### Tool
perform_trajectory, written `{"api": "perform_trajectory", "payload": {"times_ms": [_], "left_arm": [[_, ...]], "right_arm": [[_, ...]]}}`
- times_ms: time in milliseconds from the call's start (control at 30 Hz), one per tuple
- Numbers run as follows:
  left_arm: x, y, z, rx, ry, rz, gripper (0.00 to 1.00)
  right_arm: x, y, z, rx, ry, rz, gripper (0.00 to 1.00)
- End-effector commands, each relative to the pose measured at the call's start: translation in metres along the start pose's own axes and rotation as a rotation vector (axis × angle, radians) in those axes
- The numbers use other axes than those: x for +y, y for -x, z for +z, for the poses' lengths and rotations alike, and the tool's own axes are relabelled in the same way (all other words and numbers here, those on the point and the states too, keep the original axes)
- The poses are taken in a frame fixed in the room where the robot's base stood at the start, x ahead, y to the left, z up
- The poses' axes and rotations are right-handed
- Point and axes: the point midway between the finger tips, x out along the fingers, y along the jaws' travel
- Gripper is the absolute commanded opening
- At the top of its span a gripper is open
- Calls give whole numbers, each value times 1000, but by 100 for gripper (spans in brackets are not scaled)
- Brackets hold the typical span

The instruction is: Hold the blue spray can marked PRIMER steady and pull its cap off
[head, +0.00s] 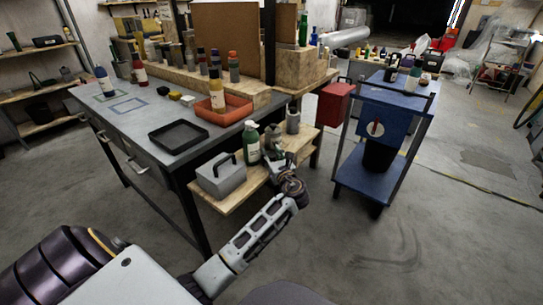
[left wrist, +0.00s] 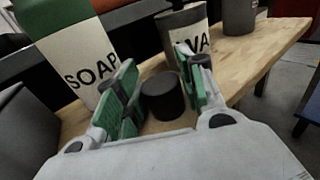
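A blue can with a pale label (head: 103,81) stands at the far left of the grey table; its lettering is too small to read, so I cannot tell whether it is the PRIMER can. My left gripper (head: 279,160) is low over the wooden side shelf, right of the green bottle. In the left wrist view its fingers (left wrist: 156,75) are apart, with a dark round cylinder (left wrist: 163,97) showing between them. I see no clear contact, and cannot tell whether the cylinder is a cap. No blue can shows there. My right gripper is not in view.
On the wooden shelf (head: 222,203) are a grey toolbox (head: 221,178), a green SOAP bottle (left wrist: 68,58) and a grey can marked "VA" (left wrist: 182,40). The table holds a black tray (head: 178,136) and an orange bin (head: 222,112). A blue cart (head: 373,180) stands right.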

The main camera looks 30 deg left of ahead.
Motion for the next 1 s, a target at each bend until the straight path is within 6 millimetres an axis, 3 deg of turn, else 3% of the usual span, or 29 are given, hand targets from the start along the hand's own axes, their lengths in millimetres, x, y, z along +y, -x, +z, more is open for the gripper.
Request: {"api": "perform_trajectory", "payload": {"times_ms": [200,367,1000], "left_arm": [[0,1,3,0,2,0,39],[0,12,3,1,1,-1,39],[0,101,3,1,0,-1,39]], "right_arm": [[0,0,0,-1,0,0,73],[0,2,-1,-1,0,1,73],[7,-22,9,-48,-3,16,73]]}}
